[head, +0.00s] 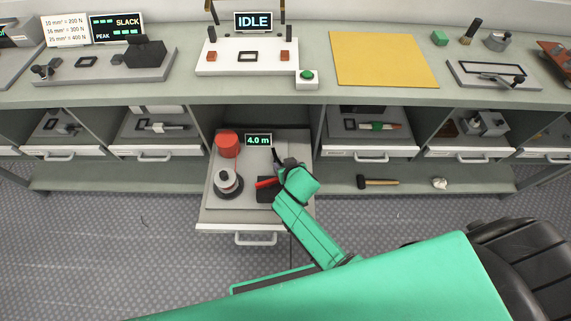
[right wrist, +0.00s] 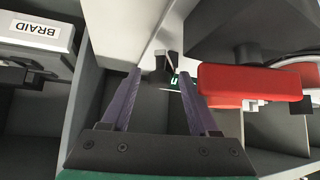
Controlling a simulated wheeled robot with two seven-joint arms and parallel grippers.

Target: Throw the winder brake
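The winder sits in an open drawer (head: 228,215) below the bench. It has a grey spool (head: 228,183), a red cylinder (head: 228,144), a display reading "4.0 m" (head: 258,141) and a dark block with a red lever (head: 266,183), which looks like the brake. My right gripper (head: 277,160) is at the drawer's right side, close to the lever. In the right wrist view the gripper (right wrist: 161,78) is open and empty. The red lever (right wrist: 250,84) lies just right of the right finger, outside the gap; whether they touch is unclear. My left gripper is not in view.
The bench above holds a tester showing "IDLE" (head: 254,22), a green button box (head: 307,79) and a yellow mat (head: 383,58). A hammer (head: 377,182) lies on the lower shelf. A "BRAID" drawer (right wrist: 40,32) shows at the wrist view's left.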

